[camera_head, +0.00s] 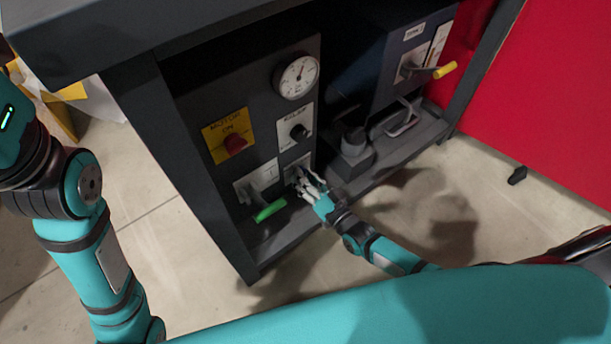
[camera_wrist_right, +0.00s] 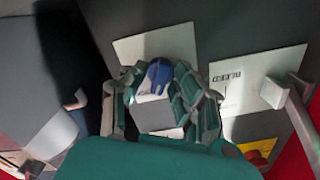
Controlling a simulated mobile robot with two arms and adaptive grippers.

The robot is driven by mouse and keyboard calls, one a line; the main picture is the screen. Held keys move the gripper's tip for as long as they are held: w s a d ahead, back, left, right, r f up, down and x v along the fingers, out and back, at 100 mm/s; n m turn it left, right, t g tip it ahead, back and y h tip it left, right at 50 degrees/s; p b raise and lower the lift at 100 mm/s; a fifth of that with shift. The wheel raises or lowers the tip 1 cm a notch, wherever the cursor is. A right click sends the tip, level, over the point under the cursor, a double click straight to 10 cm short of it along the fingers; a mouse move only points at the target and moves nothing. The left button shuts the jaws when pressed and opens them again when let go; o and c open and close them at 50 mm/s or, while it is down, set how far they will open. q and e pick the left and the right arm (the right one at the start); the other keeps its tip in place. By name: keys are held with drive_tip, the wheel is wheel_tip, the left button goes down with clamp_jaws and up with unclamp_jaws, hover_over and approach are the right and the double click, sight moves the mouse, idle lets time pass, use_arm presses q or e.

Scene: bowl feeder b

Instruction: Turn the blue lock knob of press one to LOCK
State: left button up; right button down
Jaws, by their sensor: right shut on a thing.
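The blue lock knob (camera_wrist_right: 158,76) sits in front of a white plate (camera_wrist_right: 165,46) and shows between the fingers of my right gripper (camera_wrist_right: 160,88) in the wrist view. The fingers are closed around the knob from both sides. In the head view my right gripper (camera_head: 308,184) reaches the lower right of the dark front panel (camera_head: 250,85), and its fingers hide the knob there. The lettering around the knob and its exact pointing direction cannot be read. My left arm is at the left edge, and its gripper is out of the picture.
Close by are a green-handled lever (camera_head: 270,210), a black knob (camera_head: 299,131), a red knob on a yellow plate (camera_head: 212,132) and a round gauge (camera_head: 297,76). A yellow-handled lever (camera_head: 445,70) is further right. The floor in front is mostly clear.

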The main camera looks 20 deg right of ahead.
drive_tip(key=shift+s+a+m, duration=0.1)
drive_tip(key=shift+m, duration=1.5)
drive_tip(key=c, duration=1.3)
unclamp_jaws()
drive_tip(key=v, duration=1.2)
